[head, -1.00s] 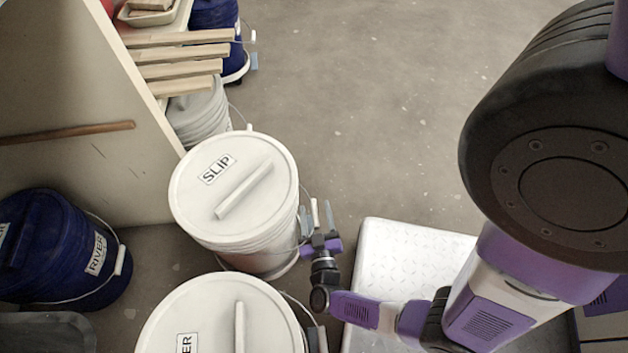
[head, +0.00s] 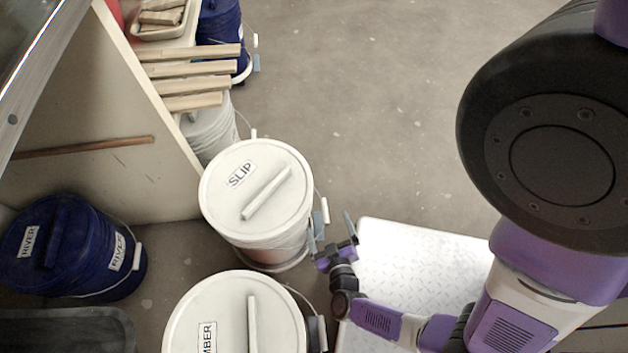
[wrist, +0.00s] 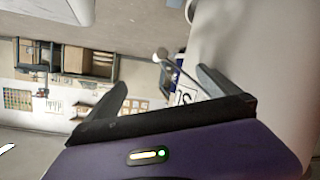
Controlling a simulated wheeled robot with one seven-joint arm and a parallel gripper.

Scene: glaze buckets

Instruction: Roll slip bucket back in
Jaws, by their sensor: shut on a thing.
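The slip bucket (head: 262,228) is a white pail with a lid labelled SLIP. It stands upright on the floor just outside the end of a pale panel. Its bail has a white grip (head: 324,211) on the right side, with a blue-grey tab beside it. My gripper (head: 332,232) is low at the bucket's right side, shut on part of the slip bucket; the exact contact is hard to make out. In the wrist view its two dark fingers (wrist: 165,92) stand apart, with the pale bucket side filling the right of the picture.
A white bucket labelled MBER (head: 238,318) stands close in front. A blue RIVER bucket (head: 65,245) is left, by the panel (head: 110,170). Another white pail (head: 212,130) stands behind, under wooden slats (head: 192,70). A blue bucket (head: 222,20) is farther back. Open floor lies behind right.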

